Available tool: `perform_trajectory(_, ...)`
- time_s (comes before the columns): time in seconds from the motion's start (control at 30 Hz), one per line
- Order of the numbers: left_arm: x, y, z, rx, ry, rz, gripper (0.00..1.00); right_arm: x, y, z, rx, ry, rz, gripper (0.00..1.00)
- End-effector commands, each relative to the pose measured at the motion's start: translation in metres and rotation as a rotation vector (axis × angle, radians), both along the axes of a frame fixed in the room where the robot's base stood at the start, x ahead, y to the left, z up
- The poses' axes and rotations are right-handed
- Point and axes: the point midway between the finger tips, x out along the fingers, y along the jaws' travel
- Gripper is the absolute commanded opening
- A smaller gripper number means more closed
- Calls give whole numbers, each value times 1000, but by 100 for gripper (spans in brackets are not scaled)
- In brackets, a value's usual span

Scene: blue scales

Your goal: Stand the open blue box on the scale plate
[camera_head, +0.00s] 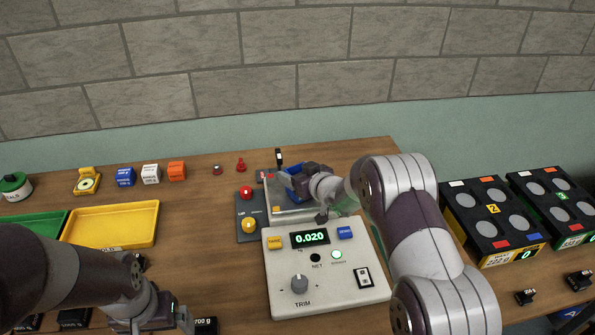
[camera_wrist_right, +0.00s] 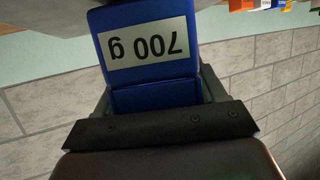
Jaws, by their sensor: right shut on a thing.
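The blue box (camera_head: 297,187) is at the scale plate (camera_head: 283,215), at the back of the white scale. My right gripper (camera_head: 290,183) is shut on it. In the right wrist view the blue box (camera_wrist_right: 150,62) sits between the fingers, with an upside-down 700 g label. I cannot tell whether it touches the plate, because my gripper and arm cover part of it. The scale display (camera_head: 310,238) reads 0.020. My left gripper (camera_head: 155,325) is low at the left, partly cut off by the frame edge; its jaw opening is unclear.
A grey panel with red and yellow knobs (camera_head: 248,213) stands left of the plate. Small weight blocks (camera_head: 150,174) line the back left. A yellow tray (camera_head: 112,222) lies in front of them. Black units with round wells (camera_head: 490,215) stand right.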

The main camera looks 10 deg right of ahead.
Motion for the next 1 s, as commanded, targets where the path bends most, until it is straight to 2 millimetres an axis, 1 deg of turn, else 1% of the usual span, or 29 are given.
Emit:
perform_trajectory(0.2, 0, 0, 0, 0, 0, 0, 96, 1, 0, 0, 0, -4, -1, 39)
perform_trajectory(0.33, 0, 0, -4, 0, 0, 0, 96, 0, 0, -5, 0, -4, -1, 39)
perform_trajectory(0.37, 0, 0, -2, 0, 0, 0, 96, 0, 0, -3, 0, -4, -1, 80)
perform_trajectory(0.4, 0, 0, -2, 0, 0, 0, 96, 0, 0, -3, 0, -4, -1, 93)
perform_trajectory(0.43, 0, 0, -2, 0, 0, 0, 96, 0, 0, -3, 0, -4, -1, 96)
perform_trajectory(0.67, 0, 0, -2, 0, 0, 0, 96, 0, 0, -3, 0, -3, -1, 96)
perform_trajectory(0.77, 0, 0, 3, 0, 0, 0, 96, 0, 0, 3, -1, -5, 0, 96)
perform_trajectory(0.87, 0, 0, -3, 0, 0, 0, 96, -11, -6, 5, -1, -5, -1, 96)
perform_trajectory(1.0, 0, 0, -8, 0, 0, 0, 96, -39, -18, 15, 0, -4, -2, 96)
